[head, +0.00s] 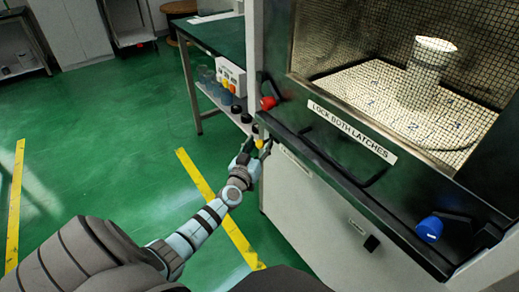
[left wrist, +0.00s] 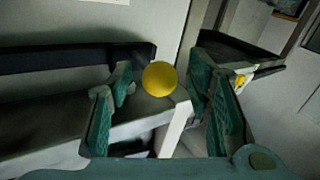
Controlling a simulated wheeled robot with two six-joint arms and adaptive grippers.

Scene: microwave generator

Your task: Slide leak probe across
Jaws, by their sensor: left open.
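The leak probe appears to be the piece with a round yellow knob (left wrist: 159,78) in the left wrist view. A pale stem or bar runs below it. In the head view a small yellow spot (head: 259,143) shows at the cabinet's left front corner, among my fingers. My left gripper (head: 254,151) is at that corner. In the left wrist view my left gripper (left wrist: 165,110) is open, with its green-padded fingers on either side of the knob. I cannot tell whether a finger touches it. My right gripper is not in view.
The cabinet has a mesh window (head: 400,60), a red knob (head: 268,103), a blue knob (head: 429,229) and a label (head: 350,131) reading "LOCK BOTH LATCHES". A white cylinder (head: 430,65) stands inside. A green-topped bench (head: 222,36) is behind left. Green floor is open at left.

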